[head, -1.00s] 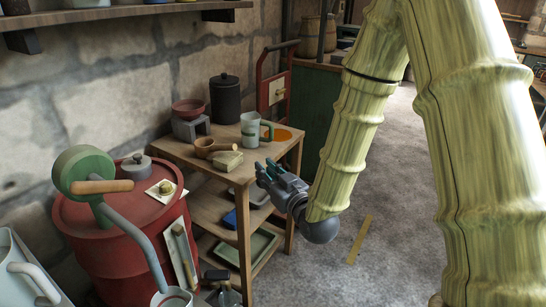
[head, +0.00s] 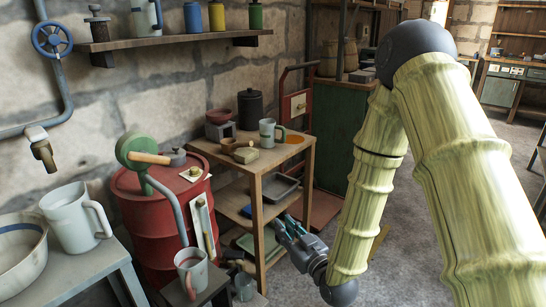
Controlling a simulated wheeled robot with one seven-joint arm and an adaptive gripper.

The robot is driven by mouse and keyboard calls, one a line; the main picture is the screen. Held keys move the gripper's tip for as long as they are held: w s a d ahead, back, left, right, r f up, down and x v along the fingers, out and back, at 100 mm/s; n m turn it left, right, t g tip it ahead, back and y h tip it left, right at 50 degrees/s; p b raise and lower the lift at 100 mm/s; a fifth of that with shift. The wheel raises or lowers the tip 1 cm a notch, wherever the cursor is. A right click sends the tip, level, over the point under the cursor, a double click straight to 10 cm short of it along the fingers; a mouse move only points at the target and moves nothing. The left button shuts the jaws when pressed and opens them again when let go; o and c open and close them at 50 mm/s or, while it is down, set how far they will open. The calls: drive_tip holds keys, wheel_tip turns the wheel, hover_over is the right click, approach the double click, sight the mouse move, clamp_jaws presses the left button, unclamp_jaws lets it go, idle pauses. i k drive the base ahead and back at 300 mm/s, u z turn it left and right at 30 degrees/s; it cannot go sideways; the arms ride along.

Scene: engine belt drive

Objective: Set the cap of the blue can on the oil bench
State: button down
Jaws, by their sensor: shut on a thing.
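My gripper (head: 289,232) is in front of the wooden bench (head: 257,169), below its top and by its lower shelves. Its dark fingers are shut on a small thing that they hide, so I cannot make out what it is. A blue can (head: 193,19) stands on the wall shelf at the upper left. Its top is at the picture's edge, and I cannot tell whether a cap is on it. I cannot tell which bench is the oil bench.
A red drum (head: 155,220) with a green-headed pump stands left of the wooden bench. A grey table (head: 85,272) with a white pitcher (head: 75,220) is at the far left. A yellow can (head: 216,17) and a green can (head: 256,16) share the wall shelf (head: 170,42). Floor is open at right.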

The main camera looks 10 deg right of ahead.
sight(266, 155)
drive_tip(key=k, duration=0.8)
drive_tip(key=z, duration=1.05)
drive_tip(key=i, duration=1.45)
drive_tip(key=u, duration=0.6)
drive_tip(key=i, duration=0.45)
drive_tip(key=u, duration=0.5)
